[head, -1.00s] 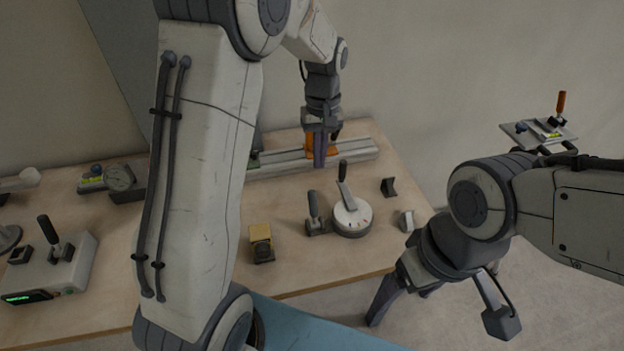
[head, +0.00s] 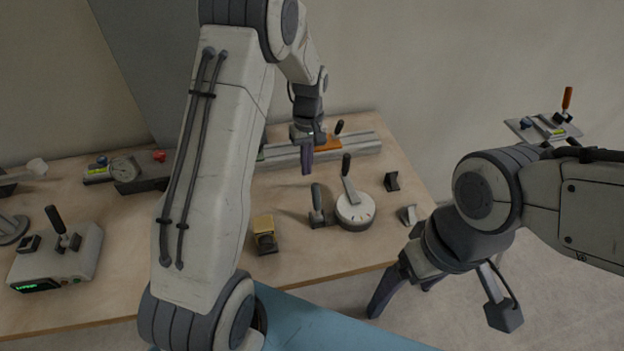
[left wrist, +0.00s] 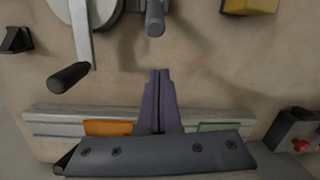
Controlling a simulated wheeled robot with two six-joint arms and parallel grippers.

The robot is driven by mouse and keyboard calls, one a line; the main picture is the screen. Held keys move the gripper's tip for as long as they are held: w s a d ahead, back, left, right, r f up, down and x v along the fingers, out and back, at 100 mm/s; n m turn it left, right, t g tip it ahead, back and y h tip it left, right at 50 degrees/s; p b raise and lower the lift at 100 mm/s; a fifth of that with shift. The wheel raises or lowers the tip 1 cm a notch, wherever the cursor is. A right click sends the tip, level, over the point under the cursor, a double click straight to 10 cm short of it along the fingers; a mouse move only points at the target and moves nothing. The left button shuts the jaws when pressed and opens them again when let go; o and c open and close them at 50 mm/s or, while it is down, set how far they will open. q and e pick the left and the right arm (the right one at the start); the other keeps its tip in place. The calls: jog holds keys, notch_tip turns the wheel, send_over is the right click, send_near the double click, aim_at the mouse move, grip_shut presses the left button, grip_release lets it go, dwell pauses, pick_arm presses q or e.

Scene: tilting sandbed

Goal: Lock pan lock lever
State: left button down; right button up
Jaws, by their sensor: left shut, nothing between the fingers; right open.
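A white round dial (head: 356,212) stands on the wooden table, with a black-handled crank lever (head: 347,178) rising from it. A short lever with a dark grip (head: 317,200) stands just left of the dial. I cannot tell for sure which is the pan lock lever. In the left wrist view the crank (left wrist: 80,40) and the short lever (left wrist: 154,18) lie beyond the fingertips. My left gripper (head: 306,170) is shut and empty, pointing down behind both levers and apart from them; its fingers also show in the wrist view (left wrist: 160,76). My right gripper (head: 405,290) is open, off the table's front right.
A pale rail (head: 360,149) with an orange slider (head: 328,144) runs along the table's back. A yellow-topped block (head: 264,228), a black wedge (head: 391,181) and a grey box with a lever (head: 60,262) stand nearby. My left arm hides part of the table.

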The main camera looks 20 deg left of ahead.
aim_at(317, 202)
pick_arm(q)
jog(key=f, duration=0.3)
jog(key=shift+s+f, duration=0.3)
jog(key=shift+f, duration=0.05)
jog(key=shift+s+d+r+p, duration=0.75)
jog(key=shift+d+r, duration=0.05)
jog(key=shift+d, duration=0.1)
jog(key=shift+s+d+r, duration=0.15)
jog(key=shift+s+d, duration=0.3)
jog(key=shift+d, duration=0.1)
